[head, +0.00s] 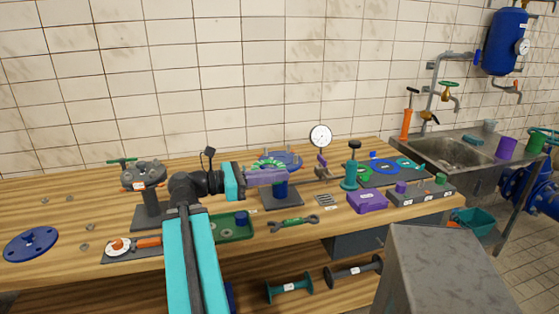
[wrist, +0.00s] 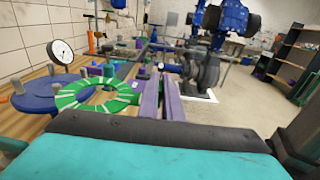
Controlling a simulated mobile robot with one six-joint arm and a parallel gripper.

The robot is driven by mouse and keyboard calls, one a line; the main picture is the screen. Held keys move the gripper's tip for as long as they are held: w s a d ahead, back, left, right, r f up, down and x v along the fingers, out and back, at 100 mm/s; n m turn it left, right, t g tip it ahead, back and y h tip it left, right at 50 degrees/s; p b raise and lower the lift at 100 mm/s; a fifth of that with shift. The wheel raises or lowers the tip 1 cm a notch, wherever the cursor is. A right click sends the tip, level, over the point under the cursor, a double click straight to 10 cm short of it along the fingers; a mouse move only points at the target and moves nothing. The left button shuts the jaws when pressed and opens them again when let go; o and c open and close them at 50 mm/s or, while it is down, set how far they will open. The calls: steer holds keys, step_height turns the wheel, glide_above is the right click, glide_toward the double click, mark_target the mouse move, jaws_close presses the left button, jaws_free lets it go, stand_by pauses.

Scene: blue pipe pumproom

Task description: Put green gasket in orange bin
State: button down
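A green ring with pale marks, which looks like the green gasket (head: 270,164), shows just behind and above my gripper (head: 283,177) in the head view. In the wrist view this green gasket (wrist: 72,101) lies at or over a blue flange with upright studs (wrist: 35,97), left of my gripper's purple fingers (wrist: 161,88). The fingers are close together with a narrow gap, and I see nothing clearly between them. Whether the gasket touches a finger is unclear. No orange bin is in view.
A dial gauge (head: 320,136) stands behind the bench items. A teal bin (head: 486,225) is below the sink (head: 451,150). A grey block (head: 425,270) stands in front right.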

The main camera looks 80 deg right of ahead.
steer(key=shift+s, duration=1.05)
steer(key=shift+d+r+p, duration=0.15)
steer(key=shift+p, duration=0.2)
steer(key=w+d+f+p, duration=0.1)
steer(key=d+p, duration=0.7)
steer(key=d, duration=0.6)
steer(key=shift+f, duration=0.3)
steer(key=shift+w+d, duration=0.1)
steer(key=shift+d, duration=0.05)
steer(key=shift+d+f+p, duration=0.4)
steer(key=shift+f+p, duration=0.35)
steer(key=shift+f, duration=0.1)
steer(key=shift+d+f+p, duration=0.35)
steer(key=shift+f+p, duration=0.35)
steer(key=shift+f, duration=0.1)
